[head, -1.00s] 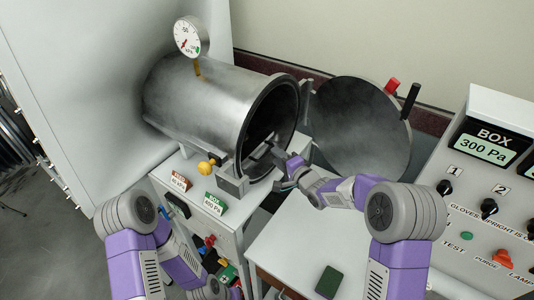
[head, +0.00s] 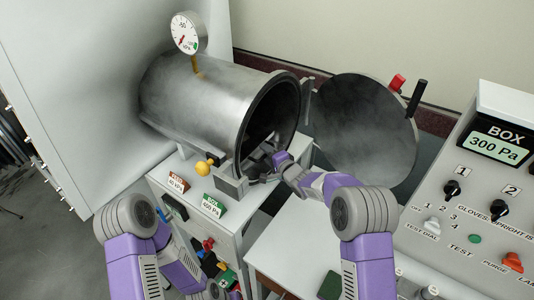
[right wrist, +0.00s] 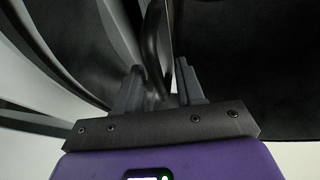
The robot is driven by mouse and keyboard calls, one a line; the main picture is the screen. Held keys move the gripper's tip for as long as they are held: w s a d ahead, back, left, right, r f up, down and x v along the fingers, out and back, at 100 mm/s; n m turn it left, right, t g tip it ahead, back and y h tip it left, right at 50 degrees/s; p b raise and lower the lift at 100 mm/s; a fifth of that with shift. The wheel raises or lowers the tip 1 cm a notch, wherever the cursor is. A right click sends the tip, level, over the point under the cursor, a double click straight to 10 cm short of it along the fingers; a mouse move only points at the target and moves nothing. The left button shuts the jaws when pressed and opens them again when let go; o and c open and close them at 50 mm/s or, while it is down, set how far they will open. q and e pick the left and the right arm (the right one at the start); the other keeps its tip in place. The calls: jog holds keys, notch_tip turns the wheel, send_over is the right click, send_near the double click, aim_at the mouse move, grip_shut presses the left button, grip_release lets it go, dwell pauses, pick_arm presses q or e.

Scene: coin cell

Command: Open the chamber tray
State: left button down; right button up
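The steel chamber (head: 205,105) lies on its side with its round mouth open to the right. Its dark round door (head: 362,130) is swung out to the right. A grey edge of what looks like the tray (head: 254,161) shows low inside the mouth, mostly in shadow. My right gripper (head: 268,170) is at the lower right of the mouth. In the right wrist view, its fingers (right wrist: 160,85) are on either side of a curved dark bar (right wrist: 156,40), which looks like a handle. I cannot tell whether they press on it.
A pressure gauge (head: 187,33) stands on top of the chamber. A yellow knob (head: 204,167) and two small signs (head: 213,206) are below the mouth. A control panel (head: 480,215) reading 300 Pa is at right. A dark green block (head: 330,286) lies on the white bench (head: 290,250).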

jog(key=shift+w, duration=0.15)
grip_shut()
dwell(0.4)
